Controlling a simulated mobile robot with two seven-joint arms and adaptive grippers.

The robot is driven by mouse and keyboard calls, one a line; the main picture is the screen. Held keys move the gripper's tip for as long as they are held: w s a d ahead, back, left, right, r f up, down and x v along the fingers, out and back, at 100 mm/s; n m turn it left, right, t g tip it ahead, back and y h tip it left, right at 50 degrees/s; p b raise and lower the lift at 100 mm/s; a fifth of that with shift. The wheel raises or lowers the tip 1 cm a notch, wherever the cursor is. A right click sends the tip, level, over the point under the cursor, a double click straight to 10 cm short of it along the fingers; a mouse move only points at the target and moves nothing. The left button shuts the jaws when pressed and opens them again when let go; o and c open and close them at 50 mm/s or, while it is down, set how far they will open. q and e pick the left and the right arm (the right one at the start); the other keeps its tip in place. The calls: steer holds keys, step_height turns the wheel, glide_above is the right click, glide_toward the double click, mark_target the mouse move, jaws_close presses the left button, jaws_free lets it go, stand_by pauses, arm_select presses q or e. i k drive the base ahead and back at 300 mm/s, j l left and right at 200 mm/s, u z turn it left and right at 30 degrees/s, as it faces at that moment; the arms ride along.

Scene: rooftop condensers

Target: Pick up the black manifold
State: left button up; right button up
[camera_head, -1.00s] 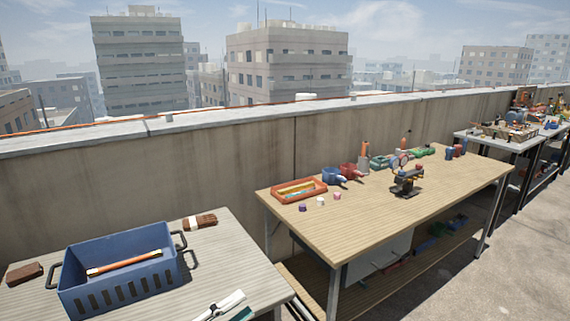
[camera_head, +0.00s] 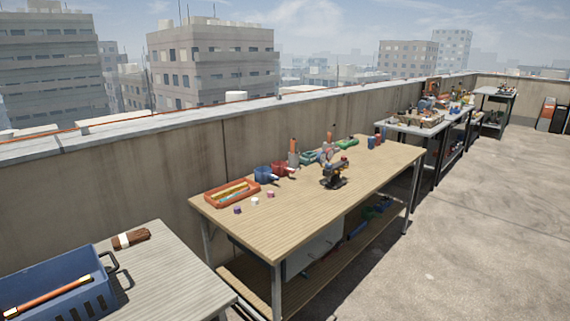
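A dark manifold-like device (camera_head: 334,175) stands on the wooden workbench (camera_head: 300,215), right of the bench's middle. It is black with small coloured parts on top, and it is too small to make out in detail. I cannot tell for sure that it is the black manifold. Neither of my grippers shows in the head view.
An orange tray (camera_head: 232,192), small caps, blue and red cups and tools line the bench's back. A grey table (camera_head: 170,270) with a blue crate (camera_head: 60,285) and a brush (camera_head: 131,238) is at left. More tables (camera_head: 412,128) stand behind; the floor (camera_head: 470,230) at right is clear.

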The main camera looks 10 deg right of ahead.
mark_target(334, 182)
steer(key=z, duration=1.05)
steer(key=i+l+z, duration=0.2)
steer(key=i+z, duration=0.25)
steer(key=i+l+z, duration=0.15)
steer(key=i+z, duration=0.15)
steer(key=z, duration=0.15)
steer(key=i, duration=2.95)
steer(key=i+l+u, duration=0.1)
steer(key=i+u, duration=0.15)
steer(key=i, duration=0.3)
steer(key=i+l+u, duration=0.25)
steer(key=i, duration=0.3)
steer(key=u, duration=3.25)
